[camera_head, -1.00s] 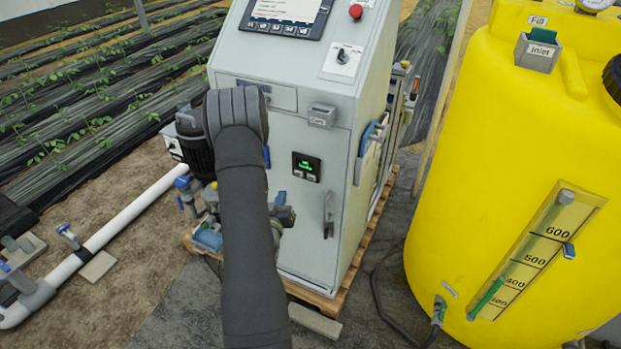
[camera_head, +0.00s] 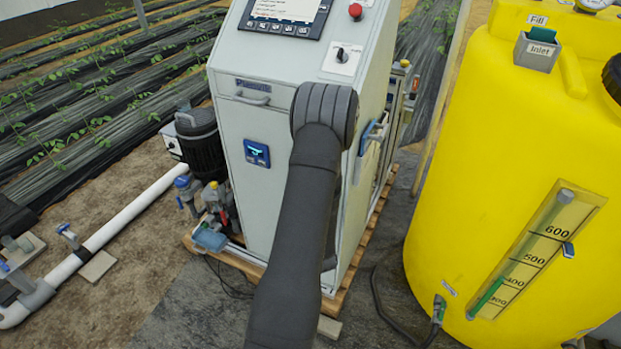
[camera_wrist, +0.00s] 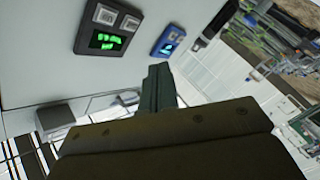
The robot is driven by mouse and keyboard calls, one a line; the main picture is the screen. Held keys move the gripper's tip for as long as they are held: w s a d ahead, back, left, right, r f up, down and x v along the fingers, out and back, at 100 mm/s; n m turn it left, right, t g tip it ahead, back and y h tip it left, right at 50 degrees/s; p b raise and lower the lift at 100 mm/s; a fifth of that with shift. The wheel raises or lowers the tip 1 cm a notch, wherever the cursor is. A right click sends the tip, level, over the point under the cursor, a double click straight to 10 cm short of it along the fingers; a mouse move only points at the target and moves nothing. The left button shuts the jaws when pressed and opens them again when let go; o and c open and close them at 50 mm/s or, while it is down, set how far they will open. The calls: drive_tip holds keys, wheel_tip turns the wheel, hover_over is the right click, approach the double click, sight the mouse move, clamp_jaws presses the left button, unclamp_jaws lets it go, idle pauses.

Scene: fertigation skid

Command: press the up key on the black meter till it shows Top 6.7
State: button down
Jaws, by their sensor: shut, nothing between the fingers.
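The black meter (camera_wrist: 108,32) is on the cabinet's pale panel in the wrist view. Its green display is lit, but I cannot read the digits. Its two grey keys show above the display in this turned view, and I cannot tell their markings. In the head view the black meter is hidden behind my arm. My gripper (camera_wrist: 158,84) is shut and empty in the wrist view. Its tips point toward the panel, below and right of the black meter in that picture, and appear apart from it. In the head view my gripper is hidden.
A blue meter (camera_head: 257,153) is on the cabinet (camera_head: 233,117), left of my arm; it also shows in the wrist view (camera_wrist: 168,38). A red button (camera_head: 355,11) and a rotary switch (camera_head: 342,55) are higher up. A yellow tank (camera_head: 480,160) stands at right.

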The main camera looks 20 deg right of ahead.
drive_tip(key=w+d, duration=0.6)
idle(0.7)
drive_tip(key=shift+w+d, duration=0.2)
idle(1.9)
drive_tip(key=shift+w+d, duration=0.2)
drive_tip(key=shift+w+d, duration=0.25)
idle(0.8)
drive_tip(key=shift+s+a, duration=0.55)
idle(0.3)
drive_tip(key=shift+s+a, duration=1.75)
